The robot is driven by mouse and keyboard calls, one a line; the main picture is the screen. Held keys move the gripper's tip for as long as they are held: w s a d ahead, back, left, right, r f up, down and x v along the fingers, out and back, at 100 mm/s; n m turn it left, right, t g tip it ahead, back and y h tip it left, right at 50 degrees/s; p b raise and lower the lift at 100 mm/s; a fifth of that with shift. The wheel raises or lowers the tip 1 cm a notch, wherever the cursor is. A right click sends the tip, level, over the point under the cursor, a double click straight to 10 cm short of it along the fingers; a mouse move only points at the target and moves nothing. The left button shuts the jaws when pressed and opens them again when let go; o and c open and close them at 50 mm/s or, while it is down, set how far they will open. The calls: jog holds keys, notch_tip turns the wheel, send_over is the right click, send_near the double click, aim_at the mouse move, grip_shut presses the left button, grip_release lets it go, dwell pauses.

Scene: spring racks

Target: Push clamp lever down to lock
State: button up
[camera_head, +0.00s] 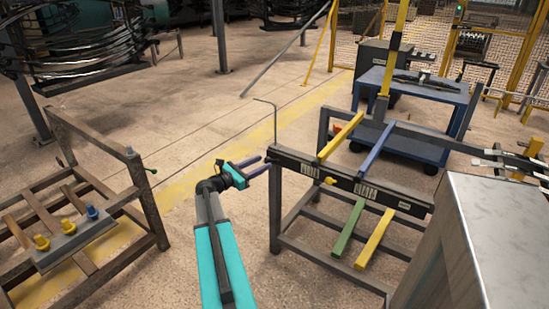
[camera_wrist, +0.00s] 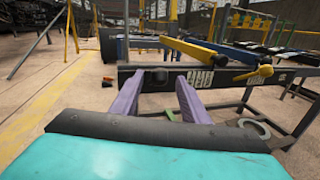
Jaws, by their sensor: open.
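My gripper (camera_head: 261,164) is open and empty, at the left end of a dark rack beam (camera_head: 302,167). In the wrist view its two purple fingers stand apart (camera_wrist: 159,84), with a black knob (camera_wrist: 156,75) on the beam visible between them. A yellow lever (camera_head: 341,137) and a blue lever (camera_head: 375,150) rise from the beam. A green lever (camera_head: 349,229) and another yellow lever (camera_head: 374,239) slope down in front of it. A small yellow knob (camera_head: 330,181) shows on the beam. Which of these is the clamp lever I cannot tell.
A blue cart (camera_head: 415,90) stands behind the rack. A brown metal frame (camera_head: 147,200) with a plate of yellow and blue knobs is at left. A grey metal box (camera_head: 490,240) fills the lower right. A thin bent rod (camera_head: 275,125) stands near my gripper. Open floor lies behind.

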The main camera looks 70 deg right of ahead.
aim_at(272, 160)
jog(key=x, duration=0.8)
grip_shut()
